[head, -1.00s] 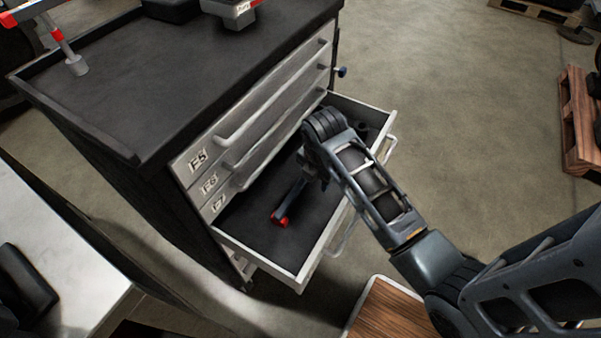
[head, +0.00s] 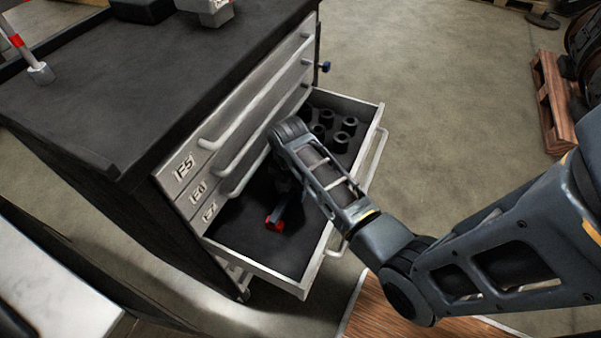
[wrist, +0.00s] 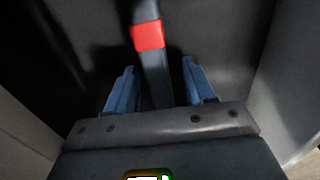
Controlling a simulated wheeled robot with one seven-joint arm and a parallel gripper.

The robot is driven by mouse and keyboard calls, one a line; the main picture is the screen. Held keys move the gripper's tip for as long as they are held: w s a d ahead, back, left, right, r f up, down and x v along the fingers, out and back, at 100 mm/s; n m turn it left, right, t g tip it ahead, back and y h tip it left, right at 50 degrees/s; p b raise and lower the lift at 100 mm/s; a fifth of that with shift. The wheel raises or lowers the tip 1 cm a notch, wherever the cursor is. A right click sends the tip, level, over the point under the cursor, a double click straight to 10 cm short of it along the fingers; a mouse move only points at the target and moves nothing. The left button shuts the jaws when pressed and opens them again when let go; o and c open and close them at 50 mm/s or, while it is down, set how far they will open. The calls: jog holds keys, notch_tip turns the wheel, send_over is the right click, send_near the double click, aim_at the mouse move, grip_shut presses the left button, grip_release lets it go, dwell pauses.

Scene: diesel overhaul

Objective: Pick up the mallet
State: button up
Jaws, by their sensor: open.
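The mallet (head: 275,222) lies in the open bottom drawer; its red part shows in the head view, and my arm hides much of the rest. In the wrist view its dark shaft (wrist: 157,88) with a red band (wrist: 148,36) runs between the two blue fingers of my gripper (wrist: 158,68). The fingers are open, one on each side of the shaft, with a gap visible on both sides. In the head view my gripper is mostly hidden behind my forearm, down inside the drawer.
The drawer (head: 258,269) has raised metal walls around my gripper. Several dark cylindrical sockets (head: 341,141) stand in its far end. The cabinet (head: 110,95) with closed upper drawers rises to the left. A wooden pallet (head: 552,105) stands on the floor at right.

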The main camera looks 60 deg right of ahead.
jog(key=shift+f, duration=0.25)
jog(key=shift+c, duration=0.5)
grip_shut()
dwell(0.8)
